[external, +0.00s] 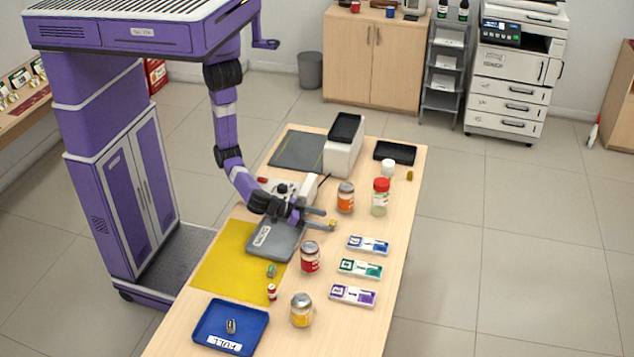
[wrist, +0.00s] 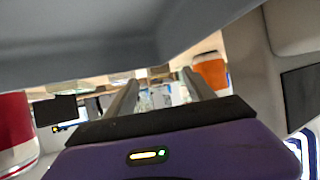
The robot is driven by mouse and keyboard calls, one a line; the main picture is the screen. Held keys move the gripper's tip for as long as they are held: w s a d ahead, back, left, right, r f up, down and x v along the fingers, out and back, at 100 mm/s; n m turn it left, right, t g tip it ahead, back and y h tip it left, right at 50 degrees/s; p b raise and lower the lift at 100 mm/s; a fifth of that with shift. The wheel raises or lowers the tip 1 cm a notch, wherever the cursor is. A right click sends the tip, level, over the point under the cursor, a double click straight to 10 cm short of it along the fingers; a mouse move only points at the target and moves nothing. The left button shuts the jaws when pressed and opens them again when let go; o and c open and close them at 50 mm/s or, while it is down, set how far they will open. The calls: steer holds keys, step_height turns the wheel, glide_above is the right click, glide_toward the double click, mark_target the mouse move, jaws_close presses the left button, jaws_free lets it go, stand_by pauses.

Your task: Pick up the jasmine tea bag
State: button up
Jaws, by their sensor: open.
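No tea bag can be read as jasmine by its label. A small green item (external: 271,270) on the yellow mat and a grey item (external: 231,326) in the blue tray are too small to identify. My gripper (external: 329,219) is open, reaching low over the counter just right of the grey tray (external: 262,247).
An orange jar (external: 345,197) stands beyond the fingers and a red jar (external: 309,257) nearer. Flat boxes with blue (external: 368,246), green (external: 360,269) and purple (external: 353,295) labels lie at right. A yellow-labelled jar (external: 301,310) and blue tray (external: 250,302) are in front.

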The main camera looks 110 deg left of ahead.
mark_target(333, 222)
steer(key=p+x, duration=0.1)
steer(key=x, duration=0.4)
steer(key=shift+w+d, duration=0.1)
steer(key=shift+w, duration=0.05)
jaws_close()
